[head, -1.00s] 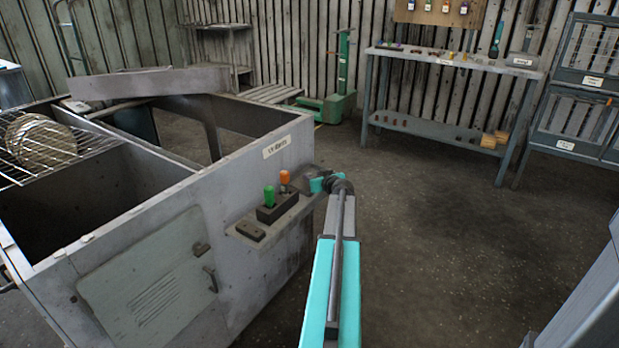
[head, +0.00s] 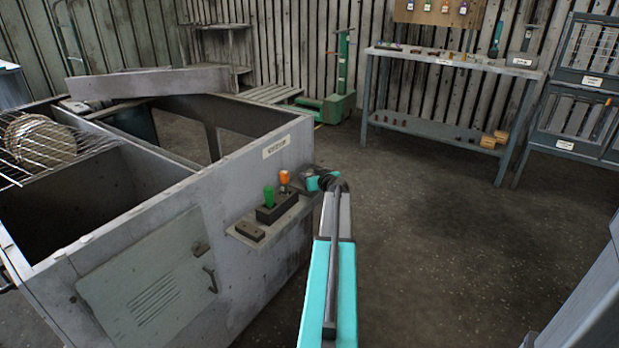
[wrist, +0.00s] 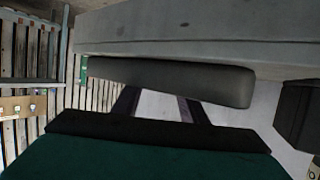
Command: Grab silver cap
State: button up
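My gripper (head: 306,178) is at the front right corner of the grey blower housing (head: 235,215), just beyond the small control shelf. In the wrist view, two dark fingers (wrist: 160,106) reach forward with a gap between them. A dark grey rounded bar (wrist: 170,80) lies across their far ends and hides the tips. I cannot tell whether the fingers touch it or whether they are open or shut. I cannot make out a silver cap for certain in either view; the bar's identity is unclear.
A green lever (head: 269,195) and an orange lever (head: 285,179) stand on the shelf (head: 262,235), close left of my gripper. A wire grid (head: 70,148) lies over the housing's left part. A workbench (head: 455,62) stands at the back right. The floor (head: 430,230) between is clear.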

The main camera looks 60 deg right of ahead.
grip_shut()
jog(key=shift+r, duration=0.1)
notch_tip(320, 180, up, 10)
jog(key=p, duration=0.1)
dwell(0.7)
dwell(0.5)
